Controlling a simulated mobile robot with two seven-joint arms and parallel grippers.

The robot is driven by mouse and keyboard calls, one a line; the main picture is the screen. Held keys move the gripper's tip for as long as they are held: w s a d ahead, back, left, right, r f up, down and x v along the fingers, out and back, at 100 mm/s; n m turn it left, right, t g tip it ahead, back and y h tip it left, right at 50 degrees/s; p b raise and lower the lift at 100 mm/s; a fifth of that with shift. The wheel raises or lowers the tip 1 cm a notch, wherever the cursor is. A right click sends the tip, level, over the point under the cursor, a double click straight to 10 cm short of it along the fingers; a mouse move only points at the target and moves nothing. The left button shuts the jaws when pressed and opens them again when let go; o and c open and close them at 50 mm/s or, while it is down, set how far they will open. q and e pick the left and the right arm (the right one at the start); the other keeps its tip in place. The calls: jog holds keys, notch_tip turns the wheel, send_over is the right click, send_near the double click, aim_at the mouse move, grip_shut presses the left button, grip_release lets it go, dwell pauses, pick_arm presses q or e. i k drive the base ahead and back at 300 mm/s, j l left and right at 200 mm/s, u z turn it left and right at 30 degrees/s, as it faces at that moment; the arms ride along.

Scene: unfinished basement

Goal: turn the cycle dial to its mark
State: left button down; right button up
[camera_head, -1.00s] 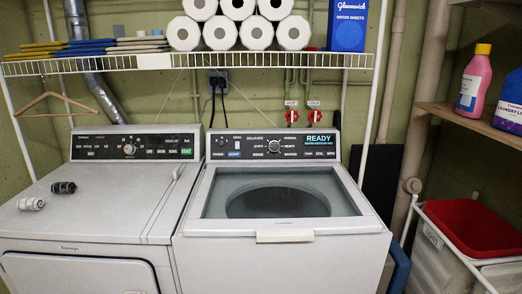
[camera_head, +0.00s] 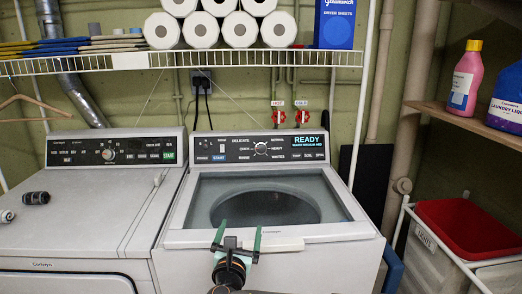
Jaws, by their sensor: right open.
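The cycle dial (camera_head: 261,148) is a round silver knob in the middle of the dark control panel (camera_head: 222,150) on the washer (camera_head: 167,239). Words such as delicate, normal, heavy and whites ring it; its exact pointer direction is too small to tell. A lit display (camera_head: 311,143) reading READY is to its right. My right gripper (camera_head: 238,235) is in front of the washer's lid, well below the dial and apart from it. Its two green-tipped fingers are spread, with nothing between them. My left gripper is not in view.
The dryer (camera_head: 75,220) with its own dial (camera_head: 108,154) stands at left, two small dark and light items on top. A wire shelf (camera_head: 200,58) with paper rolls hangs above. A red basket (camera_head: 470,228) and a wooden shelf (camera_head: 480,125) are at right. Space before the panel is clear.

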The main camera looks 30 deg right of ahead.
aim_at(260, 148)
jog(key=i+l, duration=1.1)
